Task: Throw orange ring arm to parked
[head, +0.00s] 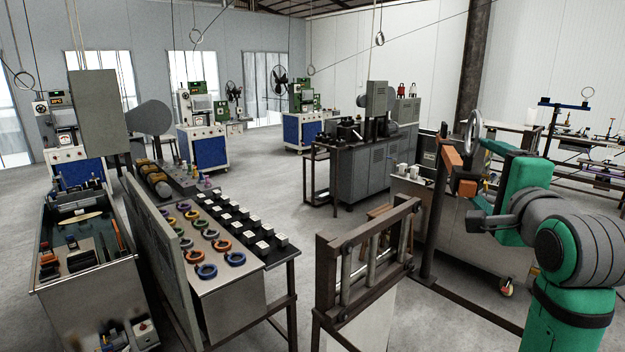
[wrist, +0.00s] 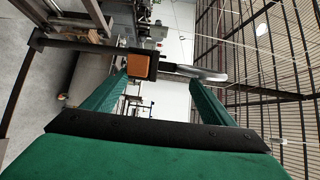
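In the wrist view, the orange block (wrist: 138,66) is near the tip of the left finger, and the grey ring (wrist: 212,76) reaches past the right fingertip. My gripper (head: 481,187) is close to the arm, on its right. In the wrist view my gripper (wrist: 158,80) has its green fingers spread. Whether a finger touches the arm cannot be told.
A dark frame with upright rods (head: 366,262) stands front centre. A steel cabinet (head: 465,225) is behind the post. A bench with coloured rings (head: 205,271) and a steel tank (head: 90,285) are at left. Open floor lies between the bench and the frame.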

